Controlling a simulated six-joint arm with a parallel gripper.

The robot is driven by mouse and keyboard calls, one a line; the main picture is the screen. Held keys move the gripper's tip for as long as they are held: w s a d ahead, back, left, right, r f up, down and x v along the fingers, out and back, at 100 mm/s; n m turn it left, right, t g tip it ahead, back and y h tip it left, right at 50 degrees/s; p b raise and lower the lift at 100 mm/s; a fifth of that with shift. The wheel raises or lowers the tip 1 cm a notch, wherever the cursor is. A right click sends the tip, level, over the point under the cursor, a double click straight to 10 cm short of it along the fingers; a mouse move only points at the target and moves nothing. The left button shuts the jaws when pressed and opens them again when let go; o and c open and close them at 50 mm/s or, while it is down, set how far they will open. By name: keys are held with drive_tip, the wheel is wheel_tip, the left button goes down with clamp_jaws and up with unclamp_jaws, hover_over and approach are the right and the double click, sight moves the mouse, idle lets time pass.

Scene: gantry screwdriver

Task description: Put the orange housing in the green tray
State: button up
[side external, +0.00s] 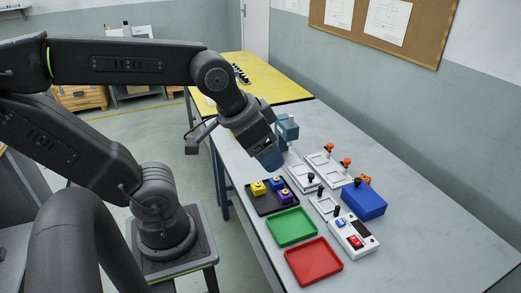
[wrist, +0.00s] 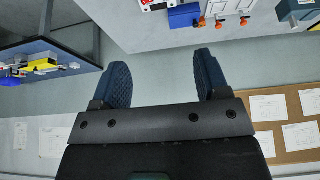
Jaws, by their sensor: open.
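The green tray (side external: 291,227) lies flat and empty on the grey table in the side view, just behind the red tray. The black tray holds small yellow (side external: 258,188) and purple or blue (side external: 284,197) blocks.
The red tray (side external: 314,262) is empty at the table's near edge. White fixtures with orange-knobbed clamps (side external: 329,147), a blue box (side external: 363,201) and a white control box (side external: 354,236) stand to the right. A blue-grey device (side external: 287,130) stands close behind my gripper. The table's right side is clear.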

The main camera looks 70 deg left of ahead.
drive_tip(key=shift+s+f, duration=0.2)
drive_tip(key=shift+s, duration=0.15)
drive_tip(key=shift+c, duration=0.8)
drive_tip(key=n+g+y, duration=0.2)
drive_tip(key=n, duration=0.3)
hover_over(365, 177)
drive_tip(key=s, duration=0.2)
drive_tip(key=f, duration=2.9)
drive_tip(key=shift+s+d+f, duration=0.1)
drive_tip(key=shift+d+f, duration=0.15)
drive_tip(key=shift+f, duration=0.1)
drive_tip(key=shift+t, duration=0.3)
drive_tip(key=shift+x, duration=2.9)
